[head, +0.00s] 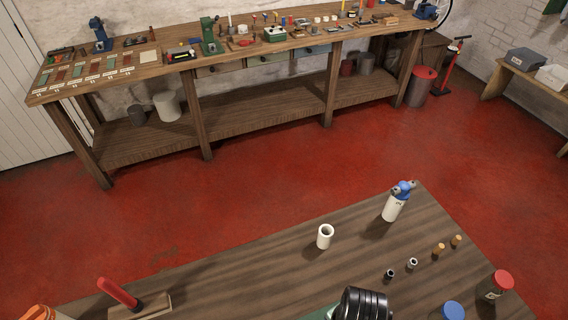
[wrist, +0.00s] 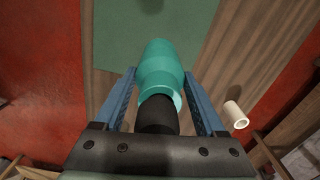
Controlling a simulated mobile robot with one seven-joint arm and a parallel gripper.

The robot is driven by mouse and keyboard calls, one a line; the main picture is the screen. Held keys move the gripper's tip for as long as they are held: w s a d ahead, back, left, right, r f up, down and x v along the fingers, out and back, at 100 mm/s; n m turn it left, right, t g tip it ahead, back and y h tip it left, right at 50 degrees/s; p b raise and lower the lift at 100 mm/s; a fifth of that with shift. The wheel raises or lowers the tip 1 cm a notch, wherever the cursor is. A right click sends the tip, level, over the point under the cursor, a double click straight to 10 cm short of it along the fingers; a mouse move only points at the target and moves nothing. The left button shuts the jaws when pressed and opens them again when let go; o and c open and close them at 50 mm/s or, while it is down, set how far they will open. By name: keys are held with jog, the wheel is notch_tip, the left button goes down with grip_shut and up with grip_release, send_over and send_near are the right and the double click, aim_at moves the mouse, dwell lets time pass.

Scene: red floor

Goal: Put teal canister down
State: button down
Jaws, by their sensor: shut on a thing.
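The teal canister (wrist: 160,68) is between the two blue fingers of my gripper (wrist: 158,76) in the wrist view. The gripper is shut on it. The canister has a rounded teal body, a paler teal ring and a black part toward the palm. Its far end overlaps a green mat (wrist: 185,22) on the wooden table; I cannot tell whether it touches. In the head view my black arm part stands at the bottom edge, and the canister and fingers do not show. A sliver of the green mat (head: 318,314) shows beside the arm.
A white cup (head: 325,237) stands on the near table (head: 270,262); it also shows in the wrist view (wrist: 235,115). A white bottle with a blue top (head: 396,203), small cylinders, a red-lidded jar (head: 496,285), a blue lid (head: 453,310) and a red-handled tool (head: 120,294) are around.

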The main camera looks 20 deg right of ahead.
jog(key=w+a+r+n+b, duration=0.1)
jog(key=w+a+n+b, duration=0.1)
jog(key=w+a+n, duration=0.3)
jog(key=w+a+r+n+b, duration=0.1)
jog(key=w+a+n, duration=0.4)
jog(key=a+n, duration=0.5)
jog(key=shift+w+a+b, duration=0.2)
jog(key=shift+a+b, duration=0.5)
jog(key=shift+d, duration=0.1)
